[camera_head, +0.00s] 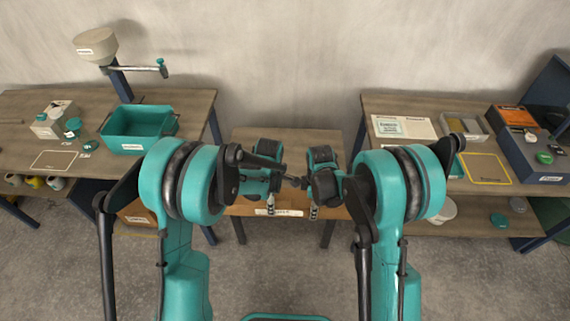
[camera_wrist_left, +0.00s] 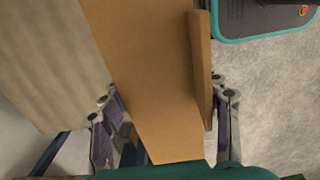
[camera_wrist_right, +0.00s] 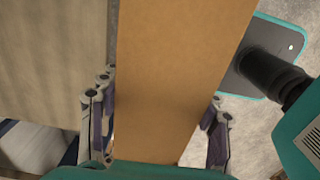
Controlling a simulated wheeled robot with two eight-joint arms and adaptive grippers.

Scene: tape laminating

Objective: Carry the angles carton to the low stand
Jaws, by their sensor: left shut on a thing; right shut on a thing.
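The brown angles carton (camera_head: 240,210) is mostly hidden behind my arms in the head view; part of its front with a white label shows. The low stand (camera_head: 285,138) is the small wooden table in the middle, beneath and behind the grippers. My left gripper (camera_wrist_left: 166,135) is shut on the carton (camera_wrist_left: 150,60), with a finger on either side. My right gripper (camera_wrist_right: 157,135) is shut on the carton (camera_wrist_right: 180,60) too. The carton is along the stand's near edge, with floor showing on its other side. I cannot tell whether it touches the stand.
The left bench (camera_head: 190,105) holds a teal bin (camera_head: 140,128) and a scale-like post. The right bench (camera_head: 390,105) holds papers, trays and a dark blue box (camera_head: 530,160). Another brown box (camera_head: 135,213) sits under the left bench. Gaps separate the stand from both benches.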

